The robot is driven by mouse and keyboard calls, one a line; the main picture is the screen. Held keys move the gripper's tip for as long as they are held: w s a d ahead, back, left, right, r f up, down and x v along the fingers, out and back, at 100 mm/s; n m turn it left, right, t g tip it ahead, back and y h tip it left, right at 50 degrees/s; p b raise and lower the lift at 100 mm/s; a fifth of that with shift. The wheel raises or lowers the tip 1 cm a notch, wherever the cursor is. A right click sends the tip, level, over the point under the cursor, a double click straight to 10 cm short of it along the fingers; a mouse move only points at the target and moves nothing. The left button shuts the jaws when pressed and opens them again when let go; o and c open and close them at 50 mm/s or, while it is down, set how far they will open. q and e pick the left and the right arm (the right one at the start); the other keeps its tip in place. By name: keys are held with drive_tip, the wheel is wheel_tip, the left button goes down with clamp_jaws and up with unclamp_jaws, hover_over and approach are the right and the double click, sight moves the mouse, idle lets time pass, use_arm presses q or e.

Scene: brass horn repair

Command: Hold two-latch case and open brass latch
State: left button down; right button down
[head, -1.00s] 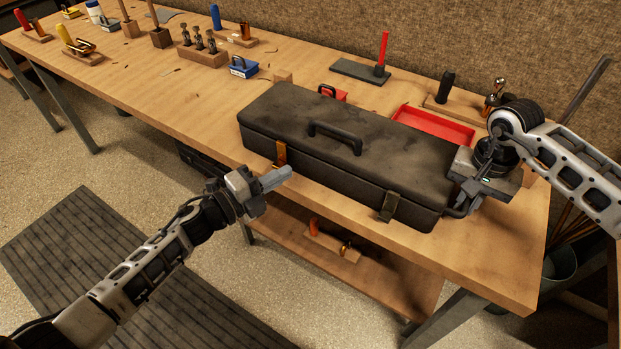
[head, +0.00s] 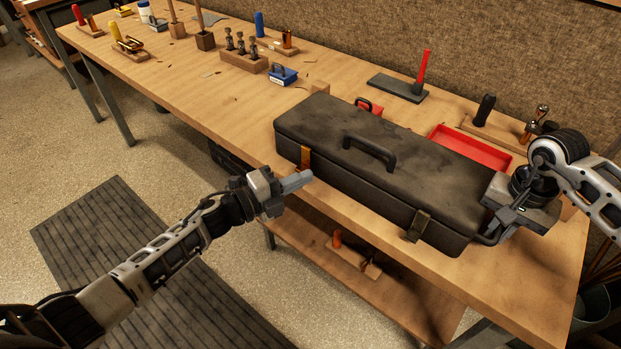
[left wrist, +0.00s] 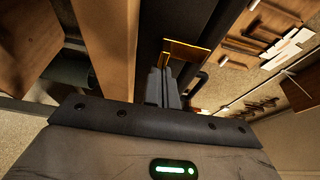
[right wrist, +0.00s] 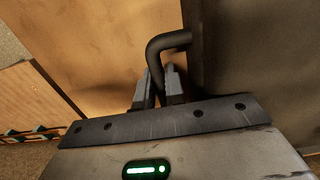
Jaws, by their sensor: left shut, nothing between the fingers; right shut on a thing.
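The black two-latch case (head: 345,133) lies closed on the bench with its carry handle on top. The brass latch (head: 305,157) is on its front face near the left end; a darker latch (head: 418,226) is near the right end. My left gripper (head: 308,177) is shut and empty, its fingertips just in front of the brass latch. In the left wrist view the fingertips (left wrist: 166,72) reach close to the brass latch (left wrist: 190,50); contact is unclear. My right gripper (head: 488,232) is shut on the case's side handle (right wrist: 168,42) at the right end.
A red tray (head: 470,147) and a red-handled tool on a dark block (head: 400,87) stand behind the case. The lower shelf (head: 400,290) holds a small block with tools.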

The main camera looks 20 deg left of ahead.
sight(334, 178)
use_arm(q)
drive_tip(key=d, duration=0.1)
drive_tip(key=s+d, duration=0.1)
drive_tip(key=d, duration=0.1)
drive_tip(key=shift+s, duration=0.2)
use_arm(e)
drive_tip(key=shift+d, duration=0.1)
use_arm(q)
drive_tip(key=v, duration=0.9)
drive_tip(key=shift+s, duration=0.45)
